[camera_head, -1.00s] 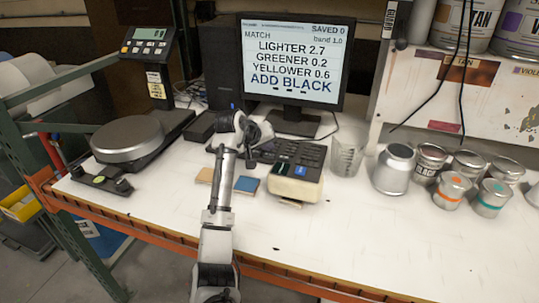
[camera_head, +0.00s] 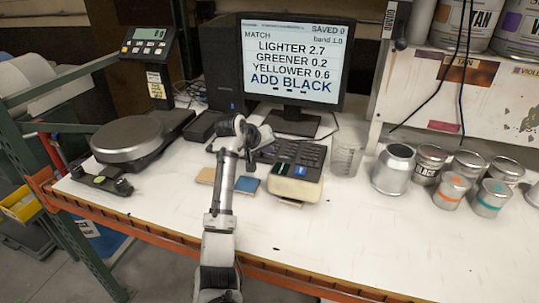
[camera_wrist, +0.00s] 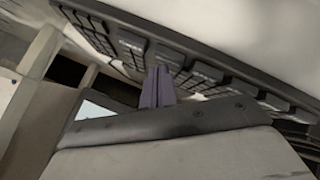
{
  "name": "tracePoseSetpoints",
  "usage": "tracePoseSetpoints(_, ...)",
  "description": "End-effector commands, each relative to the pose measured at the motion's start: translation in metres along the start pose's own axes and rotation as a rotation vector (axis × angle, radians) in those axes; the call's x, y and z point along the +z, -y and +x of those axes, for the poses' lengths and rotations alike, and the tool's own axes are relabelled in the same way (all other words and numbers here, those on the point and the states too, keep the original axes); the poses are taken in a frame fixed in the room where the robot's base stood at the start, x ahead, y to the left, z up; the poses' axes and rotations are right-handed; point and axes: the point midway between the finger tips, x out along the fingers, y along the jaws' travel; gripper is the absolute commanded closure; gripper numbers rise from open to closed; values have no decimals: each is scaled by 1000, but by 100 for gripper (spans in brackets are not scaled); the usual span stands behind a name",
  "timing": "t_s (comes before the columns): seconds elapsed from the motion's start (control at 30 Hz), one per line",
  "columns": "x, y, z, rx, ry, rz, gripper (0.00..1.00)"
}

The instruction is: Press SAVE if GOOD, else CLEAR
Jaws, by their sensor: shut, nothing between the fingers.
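The monitor (camera_head: 292,62) shows MATCH, LIGHTER 2.7, GREENER 0.2, YELLOWER 0.6 and ADD BLACK in blue, with SAVED 0 and band 1.0 at the top. The word GOOD does not show. The dark keyboard (camera_head: 308,152) lies in front of the monitor, its left end partly hidden by my arm. In the wrist view the keyboard (camera_wrist: 200,70) runs diagonally, its labels too blurred to read. My gripper (camera_wrist: 158,75) is shut and empty, its fingertips at the keyboard's near edge; touching or apart, I cannot tell. In the head view it is mostly hidden behind my wrist.
A cream measuring device (camera_head: 296,186) stands just in front of the keyboard. A clear beaker (camera_head: 346,158) and several cans (camera_head: 393,169) stand to the right. A scale (camera_head: 127,136) is at the left. The bench's front right is clear.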

Motion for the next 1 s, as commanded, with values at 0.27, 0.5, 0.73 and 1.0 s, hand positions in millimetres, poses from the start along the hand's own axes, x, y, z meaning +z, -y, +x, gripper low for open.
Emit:
tracePoseSetpoints(0.27, 2, 2, 3, 0, 0, 0, 100)
tracePoseSetpoints(0.5, 3, 3, 4, 0, 1, 0, 100)
tracePoseSetpoints(0.73, 2, 2, 3, 0, 1, 0, 100)
tracePoseSetpoints(1.0, -5, -6, -7, 1, 1, -1, 100)
